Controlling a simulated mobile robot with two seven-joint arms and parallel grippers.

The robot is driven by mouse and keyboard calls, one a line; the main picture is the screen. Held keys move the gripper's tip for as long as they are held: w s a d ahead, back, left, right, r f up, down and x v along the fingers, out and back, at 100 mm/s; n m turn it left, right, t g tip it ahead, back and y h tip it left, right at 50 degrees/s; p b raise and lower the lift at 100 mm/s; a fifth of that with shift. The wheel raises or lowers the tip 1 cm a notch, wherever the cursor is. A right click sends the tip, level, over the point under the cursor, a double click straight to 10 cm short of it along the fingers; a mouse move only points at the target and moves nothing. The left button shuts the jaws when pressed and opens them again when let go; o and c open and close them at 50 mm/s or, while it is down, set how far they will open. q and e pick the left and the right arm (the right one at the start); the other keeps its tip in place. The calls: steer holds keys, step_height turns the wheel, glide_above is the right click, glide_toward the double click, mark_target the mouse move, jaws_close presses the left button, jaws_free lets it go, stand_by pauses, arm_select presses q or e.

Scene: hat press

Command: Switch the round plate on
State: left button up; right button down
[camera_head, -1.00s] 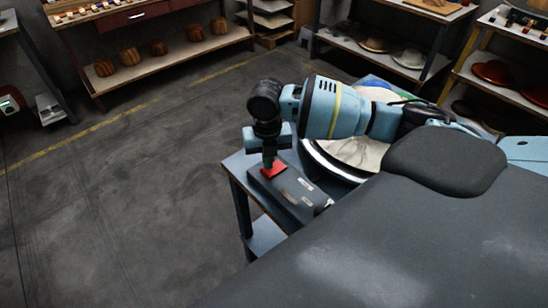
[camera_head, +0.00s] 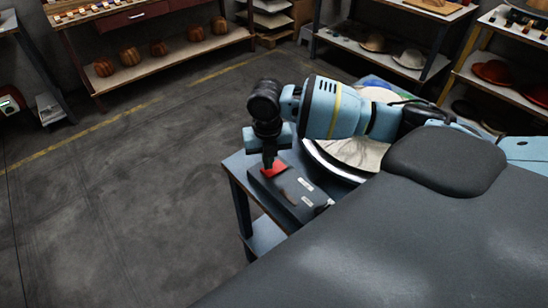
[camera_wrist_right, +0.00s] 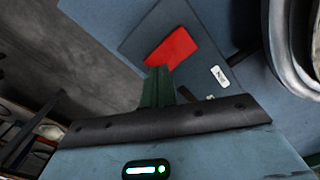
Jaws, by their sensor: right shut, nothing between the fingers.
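The round plate (camera_head: 350,153) lies on a blue table, pale with a bright rim, partly hidden behind my right arm; its edge also shows at the right of the wrist view (camera_wrist_right: 290,50). A dark control box (camera_head: 306,210) with a red switch (camera_head: 275,170) sits at the table's near left corner. My right gripper (camera_head: 268,164) points down at the switch, shut and empty. In the right wrist view its fingertips (camera_wrist_right: 160,70) overlap the lower edge of the red switch (camera_wrist_right: 173,46); I cannot tell if they touch it. My left gripper is not in view.
The blue table (camera_head: 236,166) has a lower shelf (camera_head: 264,236). Open floor (camera_head: 120,190) lies to the left. Shelves with hats (camera_head: 410,58) stand at the back right, and a rack with brown rounded blocks (camera_head: 158,48) at the back left. A white label (camera_wrist_right: 218,76) is on the box.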

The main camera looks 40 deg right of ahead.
mark_target(268, 172)
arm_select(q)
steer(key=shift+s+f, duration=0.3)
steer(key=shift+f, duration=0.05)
arm_select(e)
steer(key=shift+f, duration=0.9)
steer(key=shift+r+p, duration=1.45)
steer(key=shift+r, duration=2.15)
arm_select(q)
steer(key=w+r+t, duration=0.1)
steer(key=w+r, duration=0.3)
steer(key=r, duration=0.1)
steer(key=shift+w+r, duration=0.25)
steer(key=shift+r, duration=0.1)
arm_select(e)
steer(key=shift+f, duration=0.1)
